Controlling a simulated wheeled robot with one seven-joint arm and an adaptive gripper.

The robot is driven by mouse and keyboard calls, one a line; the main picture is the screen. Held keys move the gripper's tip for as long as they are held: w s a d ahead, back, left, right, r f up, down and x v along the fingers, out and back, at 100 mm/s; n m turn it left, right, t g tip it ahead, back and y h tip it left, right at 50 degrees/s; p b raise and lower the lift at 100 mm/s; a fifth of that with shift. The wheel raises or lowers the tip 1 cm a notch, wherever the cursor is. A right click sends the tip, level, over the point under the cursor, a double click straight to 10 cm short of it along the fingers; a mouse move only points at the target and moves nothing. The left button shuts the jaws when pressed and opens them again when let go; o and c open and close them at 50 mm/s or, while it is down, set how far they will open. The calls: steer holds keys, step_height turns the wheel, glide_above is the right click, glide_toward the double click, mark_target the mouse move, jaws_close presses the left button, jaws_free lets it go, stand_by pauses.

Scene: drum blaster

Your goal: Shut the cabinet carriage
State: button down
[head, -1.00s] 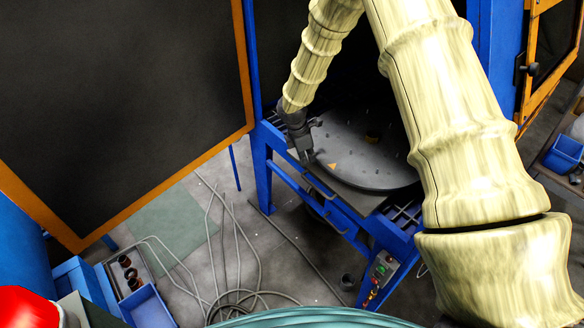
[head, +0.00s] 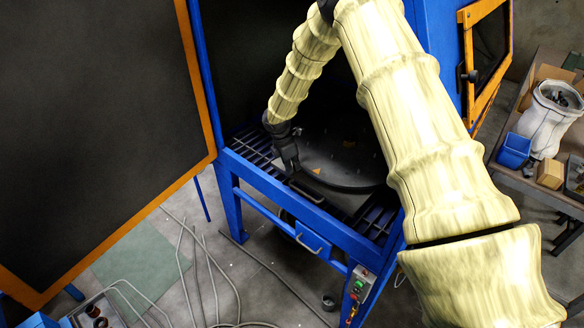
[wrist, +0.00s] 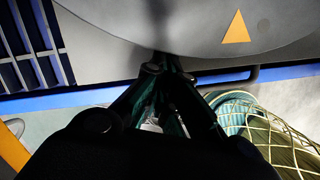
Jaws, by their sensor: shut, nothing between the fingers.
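The carriage is a grey plate (head: 350,199) bearing a dark round turntable (head: 342,177) with an orange triangle on it. It sits in the opening of the blue cabinet (head: 235,170), its front near the front rail. My gripper (head: 292,170) is shut and empty, pointing down at the turntable's front left edge. In the wrist view the fingertips (wrist: 168,68) are at the turntable's rim (wrist: 215,52); I cannot tell whether they touch. My arm hides part of the turntable's right side.
A large dark door panel (head: 90,120) with an orange frame stands open at left. Slatted grating (head: 252,146) flanks the carriage. Hoses (head: 200,270) lie on the floor in front. A table (head: 560,195) with a white bucket stands at right. A control box (head: 358,285) hangs on the front leg.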

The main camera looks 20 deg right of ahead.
steer(key=shift+d, duration=0.2)
steer(key=shift+a, duration=0.5)
steer(key=a, duration=0.3)
steer(key=shift+a+r, duration=0.3)
steer(key=b+v, duration=0.3)
steer(key=v, duration=0.6)
steer(key=shift+s, duration=0.15)
